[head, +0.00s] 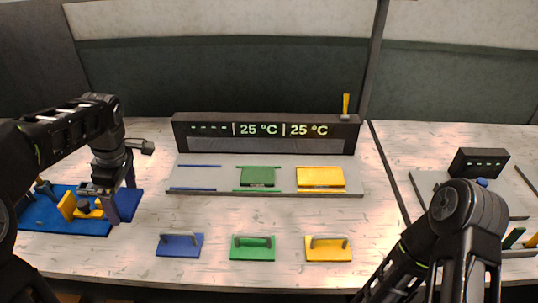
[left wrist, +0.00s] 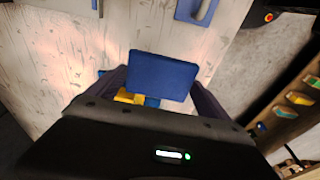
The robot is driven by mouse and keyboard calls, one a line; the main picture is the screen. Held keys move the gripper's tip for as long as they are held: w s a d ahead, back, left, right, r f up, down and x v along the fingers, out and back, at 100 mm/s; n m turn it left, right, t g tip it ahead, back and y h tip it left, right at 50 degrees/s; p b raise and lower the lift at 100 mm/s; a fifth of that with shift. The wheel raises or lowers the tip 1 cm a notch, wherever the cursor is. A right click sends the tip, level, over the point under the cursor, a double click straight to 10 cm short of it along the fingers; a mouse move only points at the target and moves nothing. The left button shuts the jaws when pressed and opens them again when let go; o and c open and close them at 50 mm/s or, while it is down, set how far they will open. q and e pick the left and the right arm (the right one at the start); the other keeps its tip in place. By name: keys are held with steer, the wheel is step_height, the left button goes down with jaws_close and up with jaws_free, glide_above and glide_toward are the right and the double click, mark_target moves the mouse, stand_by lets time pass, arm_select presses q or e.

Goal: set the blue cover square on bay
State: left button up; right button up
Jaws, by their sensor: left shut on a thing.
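The blue cover (head: 180,245), a flat plate with a grey handle, lies on the table at the front; part of it shows at the top of the left wrist view (left wrist: 197,8). The blue-railed bay (head: 195,178) at the left of the grey bed is bare between its rails. My left gripper (head: 122,192) is over the right end of a blue tray (head: 85,228), left of the blue cover and apart from it. It is shut on a blue plate (left wrist: 163,75), which shows between the fingers in the left wrist view. My right gripper is out of view.
Green (head: 252,254) and yellow (head: 328,254) covers lie right of the blue one. Green (head: 258,174) and yellow (head: 320,175) plates fill the other bays. A dark display housing (head: 265,148) stands behind, reading dashes, 25 °C, 25 °C. A yellow block (head: 66,206) is on the tray.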

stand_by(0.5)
arm_select(q)
steer(key=shift+w+d+f+m, duration=0.2)
steer(key=shift+w+m, duration=0.15)
steer(key=shift+m, duration=0.65)
steer(key=w+d+f+m, duration=0.1)
steer(key=d+m, duration=0.1)
steer(key=m, duration=0.1)
steer(key=w+d+f+m+t, duration=0.1)
steer(key=d+m, duration=0.2)
steer(key=m, duration=0.1)
steer(key=w+d+f+m, duration=0.1)
steer(key=d+m, duration=0.2)
steer(key=shift+w+f+t+h, duration=0.2)
steer(key=shift+t+h, duration=0.1)
steer(key=shift+h, duration=0.1)
steer(key=d+f+m, duration=0.1)
steer(key=d+m, duration=0.1)
steer(key=d, duration=0.1)
steer(key=d+f+m, duration=0.1)
steer(key=d+m, duration=0.1)
steer(key=d, duration=0.1)
steer(key=d+f+m+h, duration=0.1)
steer(key=d+m, duration=0.1)
steer(key=d, duration=0.1)
steer(key=shift+d+f, duration=0.1)
steer(key=shift+f, duration=0.1)
steer(key=shift+r, duration=0.15)
